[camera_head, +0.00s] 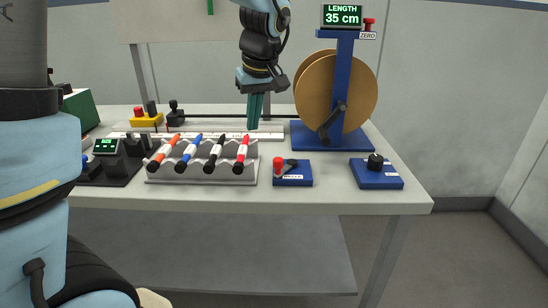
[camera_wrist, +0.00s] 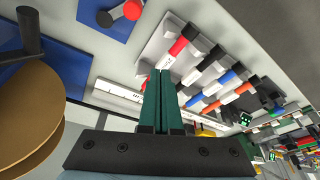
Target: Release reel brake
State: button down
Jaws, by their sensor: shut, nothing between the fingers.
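A brown reel (camera_head: 318,88) stands on a blue post with a blue base (camera_head: 318,137) at the right of the bench. A black crank (camera_head: 333,122) is on its front. A small blue block (camera_head: 293,180) with a red-knobbed lever (camera_head: 278,163) sits in front of it; its label is too small to read. My gripper (camera_head: 254,126) is shut and empty, with green fingers pointing down above the bench, left of the reel. In the wrist view, the gripper (camera_wrist: 160,76) has the reel (camera_wrist: 28,125) at lower left and the red-knobbed lever (camera_wrist: 132,10) at the top.
A rack (camera_head: 205,178) of several markers stands left of the lever block. Another blue block with a black knob (camera_head: 375,161) is at the right. A display (camera_head: 342,15) above the reel reads 35 cm, beside a red ZERO knob (camera_head: 369,22). A white ruler strip (camera_head: 215,135) lies behind the rack.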

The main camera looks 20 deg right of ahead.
jog(key=d, duration=0.1)
jog(key=s+d, duration=0.1)
jog(key=d+r, duration=0.1)
jog(key=d, duration=0.1)
jog(key=shift+s+d+r, duration=0.1)
jog(key=shift+s, duration=0.05)
jog(key=p+x, duration=0.1)
jog(key=x, duration=0.8)
jog(key=shift+w, duration=0.25)
jog(key=s, duration=0.1)
jog(key=s+p, duration=0.1)
jog(key=s, duration=0.1)
jog(key=shift+d+f, duration=0.1)
jog(key=shift+f, duration=0.2)
jog(key=shift+s+f, duration=0.15)
jog(key=shift+s, duration=0.25)
